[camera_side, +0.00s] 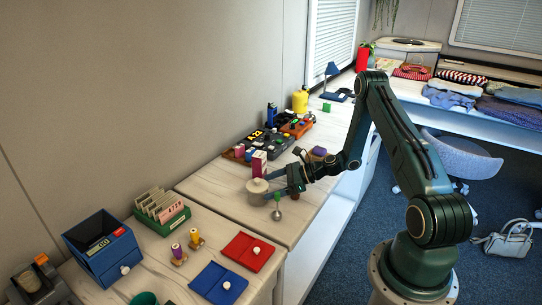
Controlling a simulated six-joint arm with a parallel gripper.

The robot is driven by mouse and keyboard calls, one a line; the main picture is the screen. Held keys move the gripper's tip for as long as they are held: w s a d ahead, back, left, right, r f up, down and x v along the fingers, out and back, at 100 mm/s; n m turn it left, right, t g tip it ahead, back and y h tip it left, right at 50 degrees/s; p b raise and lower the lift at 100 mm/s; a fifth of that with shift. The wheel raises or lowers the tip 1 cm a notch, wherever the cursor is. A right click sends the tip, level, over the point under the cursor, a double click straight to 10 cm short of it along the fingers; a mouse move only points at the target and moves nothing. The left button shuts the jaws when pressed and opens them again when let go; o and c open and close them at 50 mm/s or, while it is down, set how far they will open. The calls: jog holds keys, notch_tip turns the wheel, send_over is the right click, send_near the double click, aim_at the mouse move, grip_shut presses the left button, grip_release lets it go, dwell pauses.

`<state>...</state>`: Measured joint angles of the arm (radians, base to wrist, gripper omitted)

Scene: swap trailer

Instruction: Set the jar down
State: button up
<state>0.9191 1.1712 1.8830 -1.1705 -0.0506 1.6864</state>
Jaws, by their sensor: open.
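The jaws are open, with the fingertips close to the jar. I cannot tell whether they touch it. Part of the jar's right side is hidden by the fingers.
Bare tabletop (222,193) lies left of the jar.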

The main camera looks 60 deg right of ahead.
jog(key=shift+v, duration=3.5)
jog(key=shift+a, duration=0.1)
jog(key=s+a+r+n+g+h, duration=0.25)
jog(key=a+r+n+g, duration=0.45)
jog(key=a+r+n, duration=0.95)
jog(key=s+a+r+n+h, duration=0.2)
jog(key=s+r+n, duration=0.4)
jog(key=s, duration=0.3)
jog(key=s+a+r+n+t+h, duration=0.1)
jog(key=s+a+r+n+h, duration=0.1)
jog(key=s+r+n, duration=0.4)
jog(key=s+a+n, duration=0.1)
jog(key=s, duration=0.2)
jog(key=shift+s+a+r+h, duration=0.25)
jog(key=shift+s+a+h, duration=0.05)
jog(key=shift+s+h, duration=0.1)
